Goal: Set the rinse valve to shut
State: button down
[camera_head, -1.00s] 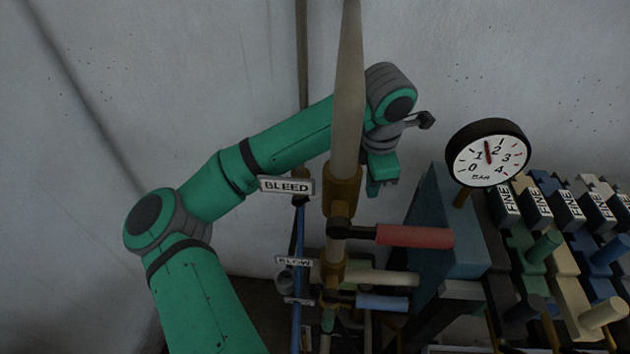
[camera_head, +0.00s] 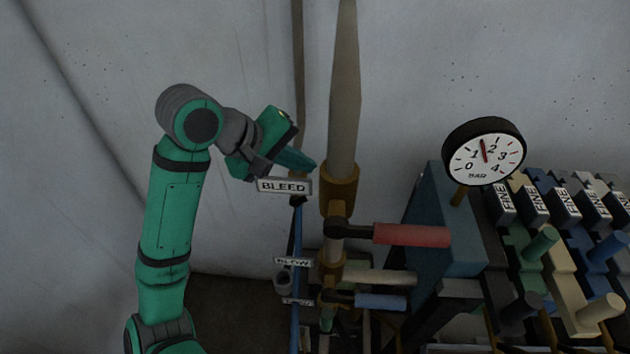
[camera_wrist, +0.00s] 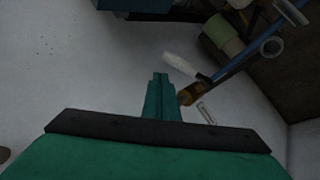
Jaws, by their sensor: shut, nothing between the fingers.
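Several lever valves sit on a vertical pipe in the head view: a red lever (camera_head: 412,235) on top, a pale lever (camera_head: 380,277) below it, and a blue lever (camera_head: 381,301) lower still. All three point right, roughly level. Plates read BLEED (camera_head: 284,186) and BLOW (camera_head: 292,262); a lower plate (camera_head: 298,301) is too small to read, and I see no legible RINSE label. My gripper (camera_head: 309,166) is shut and empty, just above the BLEED plate, left of the pipe. In the wrist view its fingers (camera_wrist: 160,78) point toward a pale lever (camera_wrist: 180,66) and a brass valve body (camera_wrist: 190,94).
A pressure gauge (camera_head: 484,152) stands right of the levers, by a blue box (camera_head: 448,225). Several FINE-labelled blocks with pegs fill the right side. The tall pipe (camera_head: 344,90) stands close right of my gripper. The wall area at left is open.

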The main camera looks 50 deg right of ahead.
jog(key=w+a+r+m+t+h, duration=0.1)
jog(key=w+a+m, duration=0.3)
jog(key=a, duration=0.1)
send_over(309, 198)
jog(key=w, duration=0.1)
notch_tip(309, 198, down, 7)
jog(key=shift+w, duration=0.15)
jog(key=shift+s+f, duration=0.6)
jog(key=shift+f, duration=0.15)
jog(key=shift+s+d+f, duration=0.1)
jog(key=shift+s+f, duration=0.4)
jog(key=shift+f, duration=0.1)
